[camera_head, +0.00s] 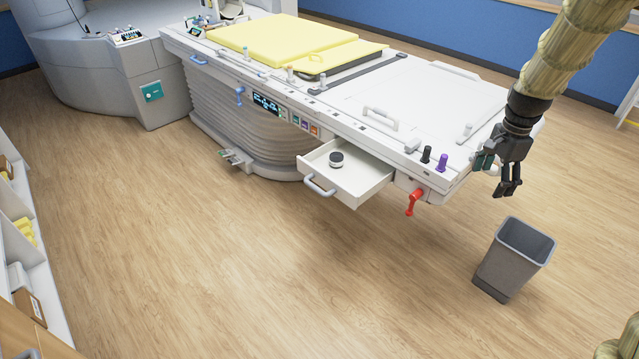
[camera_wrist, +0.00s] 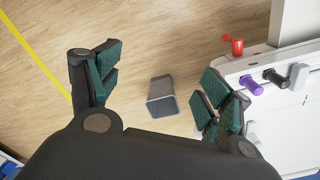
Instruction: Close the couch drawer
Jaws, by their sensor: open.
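The couch drawer (camera_head: 362,185) is pulled out from the side of the white couch (camera_head: 400,95). Its grey bar handle (camera_head: 318,187) is on its front face. A small round dark-topped object (camera_head: 336,159) sits inside the drawer. My gripper (camera_head: 510,188) hangs by the couch's right end, to the right of the drawer and apart from it. In the wrist view my gripper (camera_wrist: 155,85) has its green-padded fingers spread wide with nothing between them. The drawer is not visible in the wrist view.
A grey bin (camera_head: 515,258) stands on the floor below my gripper. A red lever (camera_head: 412,202) sticks out right of the drawer. Black (camera_head: 427,155) and purple (camera_head: 442,162) knobs stand on the couch edge. The floor before the drawer is clear.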

